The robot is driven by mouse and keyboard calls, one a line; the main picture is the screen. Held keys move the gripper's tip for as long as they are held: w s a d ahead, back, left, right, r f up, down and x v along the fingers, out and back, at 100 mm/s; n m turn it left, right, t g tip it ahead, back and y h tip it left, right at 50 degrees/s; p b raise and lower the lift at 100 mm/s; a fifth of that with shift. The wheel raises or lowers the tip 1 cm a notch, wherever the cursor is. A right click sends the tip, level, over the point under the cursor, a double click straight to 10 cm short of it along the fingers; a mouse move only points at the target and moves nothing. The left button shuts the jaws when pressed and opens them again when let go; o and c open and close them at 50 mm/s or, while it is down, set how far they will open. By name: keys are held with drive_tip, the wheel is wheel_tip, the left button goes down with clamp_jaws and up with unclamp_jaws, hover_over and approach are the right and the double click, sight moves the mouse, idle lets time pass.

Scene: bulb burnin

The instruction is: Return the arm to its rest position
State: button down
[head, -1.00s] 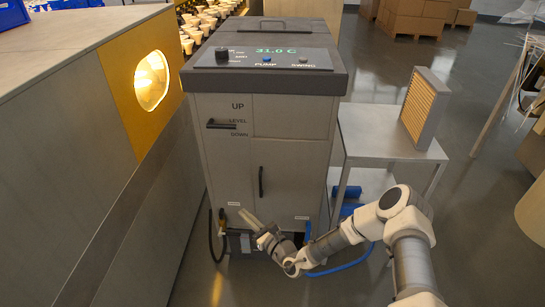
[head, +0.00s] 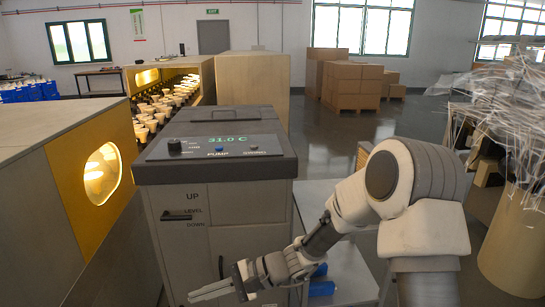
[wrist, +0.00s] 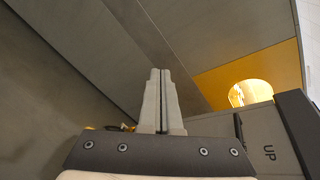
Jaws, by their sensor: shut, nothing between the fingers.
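My arm reaches in from the right of the head view, bent at the elbow, with the forearm sloping down to the left. My gripper (head: 212,291) is low in front of the grey cabinet (head: 240,235), with its fingers pointing left. In the wrist view my gripper (wrist: 160,85) shows two grey fingers pressed together with nothing between them. The cabinet has a display reading 31.0 C, a blue PUMP button, a SWING button and a lever marked UP, LEVEL, DOWN. The forearm hides part of the cabinet's lower front.
A long grey housing (head: 60,140) with a yellow panel and lit window (head: 101,172) stands on the left. A low metal table (head: 352,275) is right of the cabinet, partly behind my arm. Cardboard boxes (head: 355,85) stand farther back. A bin of clear tubes (head: 510,240) is at right.

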drive_tip(key=s+d+r+n+t+h, duration=0.25)
drive_tip(key=s+d+r+h, duration=0.3)
drive_tip(key=d, duration=0.45)
drive_tip(key=s+d+r+n+t+h, duration=0.2)
drive_tip(key=s+d+r+t+h, duration=0.15)
drive_tip(key=s+d+r, duration=0.45)
drive_tip(key=s+d+r+n+t+h, duration=0.25)
drive_tip(key=d+h, duration=0.25)
drive_tip(key=d, duration=0.7)
wheel_tip(320, 180, up, 12)
drive_tip(key=g+p, duration=0.1)
drive_tip(key=p, duration=1.1)
drive_tip(key=shift+s+a+r+p, duration=0.25)
drive_tip(key=shift+s+a+p, duration=0.05)
drive_tip(key=shift+s+a, duration=0.05)
drive_tip(key=shift+f, duration=0.1)
